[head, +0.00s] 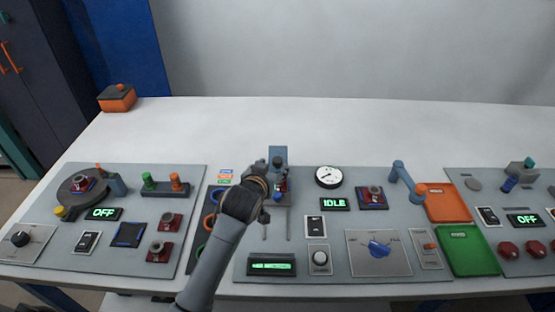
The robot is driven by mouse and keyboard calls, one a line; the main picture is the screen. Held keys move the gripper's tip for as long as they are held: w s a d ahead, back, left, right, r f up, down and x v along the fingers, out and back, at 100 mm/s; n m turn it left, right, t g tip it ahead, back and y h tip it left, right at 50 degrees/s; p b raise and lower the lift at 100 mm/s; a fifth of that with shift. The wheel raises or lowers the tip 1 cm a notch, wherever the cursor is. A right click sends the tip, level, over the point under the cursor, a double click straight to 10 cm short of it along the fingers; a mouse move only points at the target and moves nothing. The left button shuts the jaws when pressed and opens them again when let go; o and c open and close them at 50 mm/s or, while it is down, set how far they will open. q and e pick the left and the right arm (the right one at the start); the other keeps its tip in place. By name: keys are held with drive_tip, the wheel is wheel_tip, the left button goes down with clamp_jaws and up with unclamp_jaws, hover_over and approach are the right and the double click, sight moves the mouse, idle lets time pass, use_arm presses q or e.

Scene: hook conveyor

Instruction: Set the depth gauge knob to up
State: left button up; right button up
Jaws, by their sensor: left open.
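No readable label marks the depth gauge knob, so I cannot tell which knob it is. A round white dial gauge (328,177) stands at the back of the middle panel. On that panel are a blue knob (379,248) on a grey plate with marks and a round light knob (320,257) on a small plate. A black knob (20,239) is on a plate at the far left. My left gripper (279,188) is over the middle panel, left of the gauge, by a small blue and red device. It is open; its fingertips are small and partly hidden. My right gripper is not in view.
An orange tray (447,188) and a green tray (467,268) lie on the right. A blue-grey crane-like post (403,180) stands by the orange tray. The white table (300,125) behind the panels is mostly clear.

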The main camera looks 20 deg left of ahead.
sight(277, 161)
use_arm(q)
drive_tip(key=x, duration=0.6)
clamp_jaws()
